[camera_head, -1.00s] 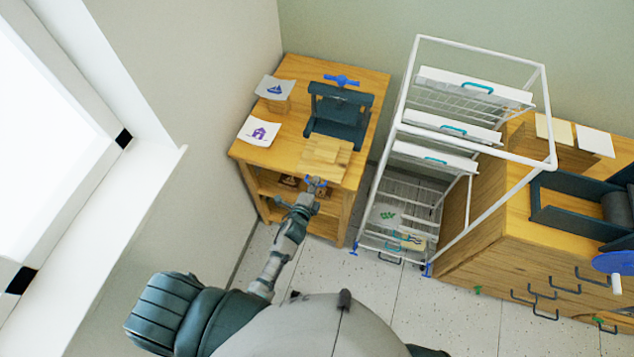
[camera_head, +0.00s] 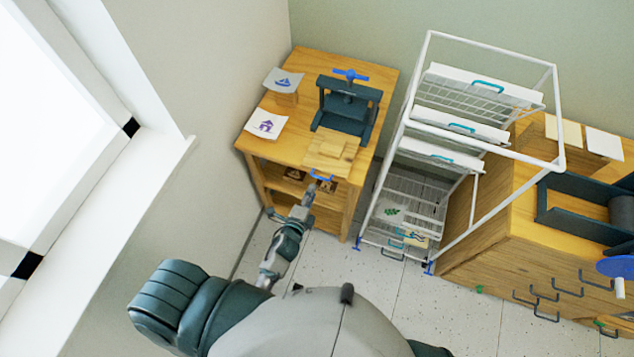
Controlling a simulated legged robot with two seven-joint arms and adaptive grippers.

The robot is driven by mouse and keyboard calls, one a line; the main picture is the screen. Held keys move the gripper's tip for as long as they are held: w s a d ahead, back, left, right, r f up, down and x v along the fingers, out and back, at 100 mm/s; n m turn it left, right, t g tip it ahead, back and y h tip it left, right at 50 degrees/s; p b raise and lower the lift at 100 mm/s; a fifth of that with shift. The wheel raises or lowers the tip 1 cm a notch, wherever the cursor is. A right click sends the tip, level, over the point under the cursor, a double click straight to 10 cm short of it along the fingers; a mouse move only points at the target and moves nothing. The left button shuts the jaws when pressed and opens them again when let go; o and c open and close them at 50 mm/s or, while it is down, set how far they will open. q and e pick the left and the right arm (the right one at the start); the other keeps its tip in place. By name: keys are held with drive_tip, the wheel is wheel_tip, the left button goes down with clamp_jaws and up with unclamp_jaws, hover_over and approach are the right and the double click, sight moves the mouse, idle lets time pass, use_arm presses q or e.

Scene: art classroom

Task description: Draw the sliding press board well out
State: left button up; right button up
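The press board (camera_head: 329,160) is a light wooden board with a smaller wooden block on top. It juts out from the dark press (camera_head: 343,118) toward the front edge of the wooden cabinet. A blue handle (camera_head: 321,176) is on its front edge. My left gripper (camera_head: 313,185) is just below and left of the handle, with its tip very close to it. Contact is too small to make out, and so is whether the fingers are apart. My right gripper is out of view.
Two printed sheets, a boat (camera_head: 284,80) and a house (camera_head: 264,125), lie at the cabinet's left. A white wire rack (camera_head: 400,130) stands close on the right. The window wall is on the left. Floor (camera_head: 340,265) is clear before the cabinet.

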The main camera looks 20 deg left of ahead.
use_arm(q)
drive_tip(key=s, duration=0.1)
drive_tip(key=s+a, duration=0.1)
drive_tip(key=s, duration=0.1)
drive_tip(key=shift+s+a+r, duration=0.15)
drive_tip(key=shift+s+r, duration=0.15)
drive_tip(key=shift+s, duration=0.05)
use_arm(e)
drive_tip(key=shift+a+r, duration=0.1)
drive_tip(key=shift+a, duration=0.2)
use_arm(q)
drive_tip(key=shift+d, duration=0.3)
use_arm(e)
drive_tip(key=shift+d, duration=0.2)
